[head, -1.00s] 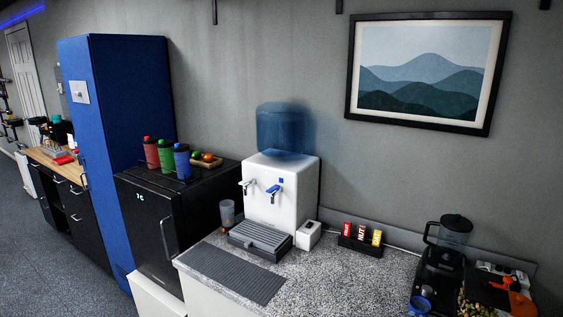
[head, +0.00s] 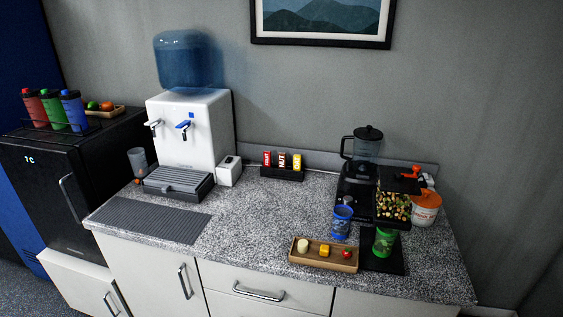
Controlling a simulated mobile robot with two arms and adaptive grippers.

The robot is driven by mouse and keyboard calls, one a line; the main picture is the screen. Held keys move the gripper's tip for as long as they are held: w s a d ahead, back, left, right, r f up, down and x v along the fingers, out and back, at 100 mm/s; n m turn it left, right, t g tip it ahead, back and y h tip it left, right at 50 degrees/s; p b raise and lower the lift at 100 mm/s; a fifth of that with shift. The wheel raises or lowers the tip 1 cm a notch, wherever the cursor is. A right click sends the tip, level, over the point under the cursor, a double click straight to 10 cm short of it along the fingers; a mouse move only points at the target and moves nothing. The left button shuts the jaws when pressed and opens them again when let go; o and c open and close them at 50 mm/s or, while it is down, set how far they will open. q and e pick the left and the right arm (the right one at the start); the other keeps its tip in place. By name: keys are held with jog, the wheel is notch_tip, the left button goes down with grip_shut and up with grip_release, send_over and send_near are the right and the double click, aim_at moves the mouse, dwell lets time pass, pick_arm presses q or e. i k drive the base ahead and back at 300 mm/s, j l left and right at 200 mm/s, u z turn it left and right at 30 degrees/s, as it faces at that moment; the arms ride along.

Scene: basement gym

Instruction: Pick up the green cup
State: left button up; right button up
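A green cup (head: 384,242) stands upright at the right end of the granite counter (head: 265,215). It is on a black stand base (head: 386,261), under a dark holder filled with mixed small pieces (head: 393,206), which hides its top. A second green vessel, a tall green bottle (head: 52,111), stands between a red and a blue one on the black fridge at the left. Neither of my grippers is in view.
A blue cup (head: 342,222) stands left of the green cup, and a wooden tray (head: 322,262) with small food pieces lies in front. A blender (head: 366,160) and an orange-white tub (head: 426,210) stand behind. The water dispenser (head: 190,130) is at left; the middle counter is clear.

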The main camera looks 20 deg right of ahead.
aim_at(385, 238)
jog(key=z, duration=1.3)
